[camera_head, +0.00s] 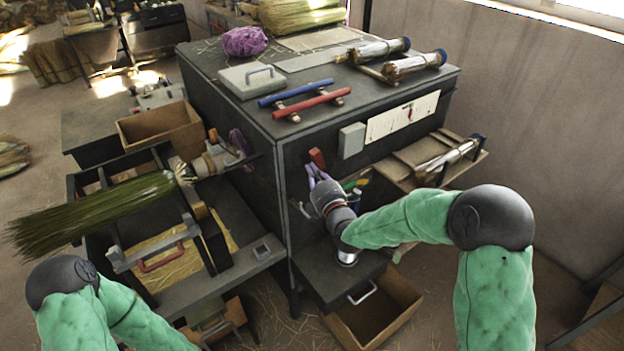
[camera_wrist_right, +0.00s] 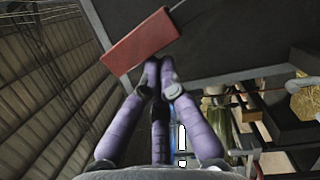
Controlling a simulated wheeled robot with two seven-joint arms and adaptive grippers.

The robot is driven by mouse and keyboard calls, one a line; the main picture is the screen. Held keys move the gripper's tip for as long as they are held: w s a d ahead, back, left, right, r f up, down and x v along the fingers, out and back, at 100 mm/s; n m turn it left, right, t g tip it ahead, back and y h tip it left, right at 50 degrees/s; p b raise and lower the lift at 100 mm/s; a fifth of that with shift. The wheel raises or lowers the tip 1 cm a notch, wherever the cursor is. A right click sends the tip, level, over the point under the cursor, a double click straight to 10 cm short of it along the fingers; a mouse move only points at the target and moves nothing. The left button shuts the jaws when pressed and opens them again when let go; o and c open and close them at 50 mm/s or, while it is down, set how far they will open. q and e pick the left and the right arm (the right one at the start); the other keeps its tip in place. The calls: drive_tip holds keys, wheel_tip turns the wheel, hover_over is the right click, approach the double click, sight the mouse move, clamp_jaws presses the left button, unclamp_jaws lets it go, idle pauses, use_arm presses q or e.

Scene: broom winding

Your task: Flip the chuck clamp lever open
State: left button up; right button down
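The chuck (camera_head: 212,160) is on the left side of the dark cabinet and grips a green broom (camera_head: 95,212). A small orange-red piece (camera_head: 213,135) stands up on it. A red lever-like block (camera_head: 317,158) is on the cabinet's front face; it also shows in the right wrist view (camera_wrist_right: 142,42). My right gripper (camera_head: 316,174) is just below this block, its purple fingertips (camera_wrist_right: 160,68) drawn together at the block's lower edge. I cannot tell whether they touch it. My left arm enters at the lower left; its gripper is out of view.
Blue (camera_head: 296,92) and red (camera_head: 312,104) bars lie on the cabinet top (camera_head: 330,75). A grey box (camera_head: 351,140) is right of the red block. A side shelf (camera_head: 408,168) and an open drawer (camera_head: 375,315) jut out near my right arm.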

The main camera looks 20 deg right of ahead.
sight(321, 161)
drive_tip(key=d+m, duration=0.1)
drive_tip(key=d+r+m, duration=0.1)
drive_tip(key=w+d+m+b, duration=0.1)
drive_tip(key=shift+r+m+g, duration=0.25)
drive_tip(key=shift+m+g, duration=0.05)
drive_tip(key=shift+w+d+r+m+g+b, duration=0.1)
drive_tip(key=shift+w+d+m+b, duration=0.25)
drive_tip(key=shift+d+b, duration=0.4)
drive_tip(key=shift+w+d+m+g+b, duration=0.1)
drive_tip(key=shift+w+d+m+b, duration=0.25)
drive_tip(key=shift+d+b, duration=0.35)
drive_tip(key=shift+w+d+r+m+g+b, duration=0.1)
drive_tip(key=shift+w+d+m+b, duration=0.1)
drive_tip(key=shift+d+m+b, duration=0.35)
drive_tip(key=shift+d, duration=0.25)
